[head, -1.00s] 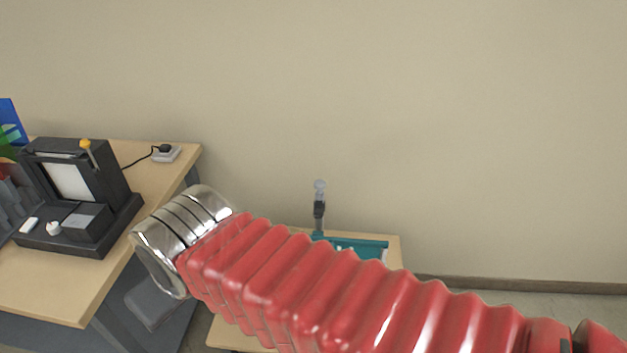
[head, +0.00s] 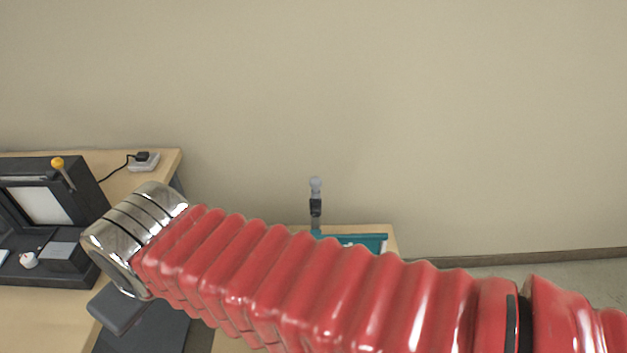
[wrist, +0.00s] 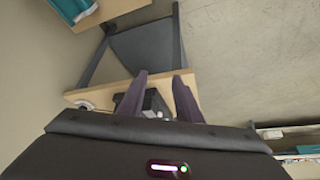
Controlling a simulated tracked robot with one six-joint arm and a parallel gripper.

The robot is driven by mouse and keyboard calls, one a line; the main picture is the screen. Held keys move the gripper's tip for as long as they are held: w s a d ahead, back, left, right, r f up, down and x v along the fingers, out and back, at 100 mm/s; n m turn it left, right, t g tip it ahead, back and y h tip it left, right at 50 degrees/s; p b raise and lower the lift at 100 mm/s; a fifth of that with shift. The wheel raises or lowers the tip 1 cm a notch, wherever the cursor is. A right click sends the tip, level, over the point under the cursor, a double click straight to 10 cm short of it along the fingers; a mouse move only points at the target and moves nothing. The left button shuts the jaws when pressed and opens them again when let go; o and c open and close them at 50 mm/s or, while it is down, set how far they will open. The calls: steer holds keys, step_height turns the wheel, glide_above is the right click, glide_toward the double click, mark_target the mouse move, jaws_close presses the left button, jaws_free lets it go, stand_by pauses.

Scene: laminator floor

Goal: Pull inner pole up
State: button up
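A thin upright pole (head: 315,188) with a rounded grey top and a dark collar stands at the teal device (head: 372,241), on a small wooden table at the back middle. My red arm hides its lower part in the head view. The teal device also shows at the top left of the wrist view (wrist: 68,8); the pole cannot be made out there. My gripper (wrist: 162,74) has two purple-grey fingers apart, with nothing held between them. It points toward a wooden table edge and is well away from the pole.
A black machine (head: 85,205) with a yellow-topped lever stands on the wooden table (head: 45,315) at the left. A white socket box (head: 145,163) with a cable lies behind it. Shelves (wrist: 295,140) show at the wrist view's lower right. The wall beyond is bare.

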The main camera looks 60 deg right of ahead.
steer(key=shift+o, duration=1.4)
steer(key=shift+w+d, duration=0.1)
steer(key=shift+d, duration=0.15)
steer(key=shift+o, duration=0.8)
steer(key=w+d+f+n+g+h, duration=0.1)
steer(key=d+f+n+g+h, duration=0.1)
steer(key=d, duration=0.9)
steer(key=shift+w+f+g+h, duration=0.4)
steer(key=shift+f+g+h, duration=0.2)
steer(key=shift+f+h, duration=0.35)
steer(key=n+g+h, duration=0.7)
steer(key=n+h, duration=0.2)
steer(key=n, duration=0.3)
glide_toward(314, 181)
steer(key=a+r, duration=0.1)
steer(key=a, duration=0.2)
steer(key=shift+w+d+r, duration=0.2)
steer(key=shift+w, duration=0.2)
steer(key=x, duration=1.3)
steer(key=shift+d+f, duration=0.25)
steer(key=shift+d, duration=0.1)
steer(key=shift+c, duration=0.4)
